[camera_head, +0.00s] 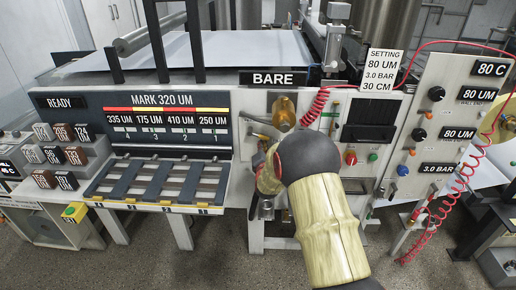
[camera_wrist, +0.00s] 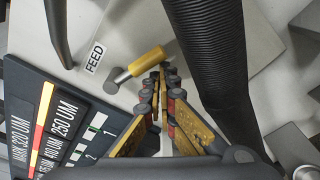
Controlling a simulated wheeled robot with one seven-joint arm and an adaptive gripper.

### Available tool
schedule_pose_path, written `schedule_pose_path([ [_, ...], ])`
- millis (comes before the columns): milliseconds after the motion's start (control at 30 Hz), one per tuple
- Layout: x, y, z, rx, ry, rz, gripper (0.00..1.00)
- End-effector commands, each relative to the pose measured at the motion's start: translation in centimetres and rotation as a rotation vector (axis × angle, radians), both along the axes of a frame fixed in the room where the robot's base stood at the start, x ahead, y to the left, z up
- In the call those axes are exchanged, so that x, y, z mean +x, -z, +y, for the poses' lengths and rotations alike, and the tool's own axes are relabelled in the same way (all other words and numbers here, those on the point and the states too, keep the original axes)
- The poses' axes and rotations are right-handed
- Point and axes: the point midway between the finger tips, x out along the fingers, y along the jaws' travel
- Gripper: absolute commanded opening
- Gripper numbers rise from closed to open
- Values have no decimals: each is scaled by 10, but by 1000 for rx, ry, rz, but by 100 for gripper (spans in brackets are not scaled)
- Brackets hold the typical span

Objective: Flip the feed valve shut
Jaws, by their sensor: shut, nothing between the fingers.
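The feed valve (camera_wrist: 140,64) shows in the wrist view as a short lever with a yellow grip and a grey metal end, on a pale panel below the FEED label (camera_wrist: 95,52). The lever lies slanted, its yellow end up and to the right. My gripper (camera_wrist: 163,80) is shut and empty, its fingertips close to the yellow end; I cannot tell whether they touch it. In the head view my gripper (camera_head: 265,172) is in front of the machine's middle panel, partly hidden by my arm. My arm also covers part of that panel.
A black ribbed hose (camera_wrist: 210,65) passes close to the right of the fingers. The MARK 320 UM board (camera_head: 165,112) is left of my gripper. A control panel (camera_head: 440,125) with knobs and a red coiled cable (camera_head: 462,180) are to the right.

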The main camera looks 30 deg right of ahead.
Motion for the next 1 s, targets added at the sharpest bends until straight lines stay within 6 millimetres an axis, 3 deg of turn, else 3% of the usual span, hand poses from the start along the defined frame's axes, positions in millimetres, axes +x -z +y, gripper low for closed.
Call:
schedule_pose_path([
  [400, -5, -12, -7, 1, 0, 0, 0],
  [1000, -5, -15, -8, 1, 0, 0, 0],
])
